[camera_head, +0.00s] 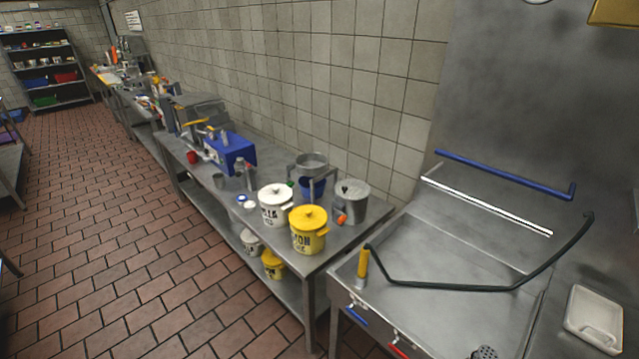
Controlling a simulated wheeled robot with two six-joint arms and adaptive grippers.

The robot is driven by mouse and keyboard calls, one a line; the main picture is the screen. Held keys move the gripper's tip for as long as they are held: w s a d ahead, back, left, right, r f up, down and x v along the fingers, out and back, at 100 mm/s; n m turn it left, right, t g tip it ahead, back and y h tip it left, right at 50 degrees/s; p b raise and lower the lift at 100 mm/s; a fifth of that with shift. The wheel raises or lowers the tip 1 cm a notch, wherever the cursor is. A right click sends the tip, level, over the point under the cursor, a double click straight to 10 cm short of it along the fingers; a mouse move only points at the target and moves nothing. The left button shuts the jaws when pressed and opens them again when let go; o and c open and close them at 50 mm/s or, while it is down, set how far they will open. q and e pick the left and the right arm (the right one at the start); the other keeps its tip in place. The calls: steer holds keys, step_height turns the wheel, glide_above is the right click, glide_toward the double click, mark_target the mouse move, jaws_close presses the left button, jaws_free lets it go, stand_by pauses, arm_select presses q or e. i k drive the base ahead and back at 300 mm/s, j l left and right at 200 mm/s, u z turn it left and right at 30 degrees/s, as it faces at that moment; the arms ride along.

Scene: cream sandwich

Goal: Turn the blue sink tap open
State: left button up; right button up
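A steel sink (450,265) stands at the right. A small blue tap handle (357,314) sits on its front face near the left corner. A red handle (398,347) is beside it, to the right and partly cut off by the frame's bottom edge. Whether the blue handle is open or closed I cannot tell. Neither of my grippers is in view.
A dark hose (470,287) with a yellow end (363,262) crosses the sink. A white tray (594,318) lies at right. The steel table (290,262) to the left holds a yellow pot (308,231), white pot (275,206) and metal pot (350,200). The tiled floor (110,270) at left is clear.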

mark_target(349, 309)
steer(key=z, duration=0.4)
steer(key=i+j+z, duration=0.1)
steer(key=j+z, duration=0.3)
steer(key=j, duration=0.8)
steer(key=j+z, duration=0.45)
steer(key=j, duration=0.8)
steer(key=k+j, duration=0.1)
steer(key=j, duration=0.35)
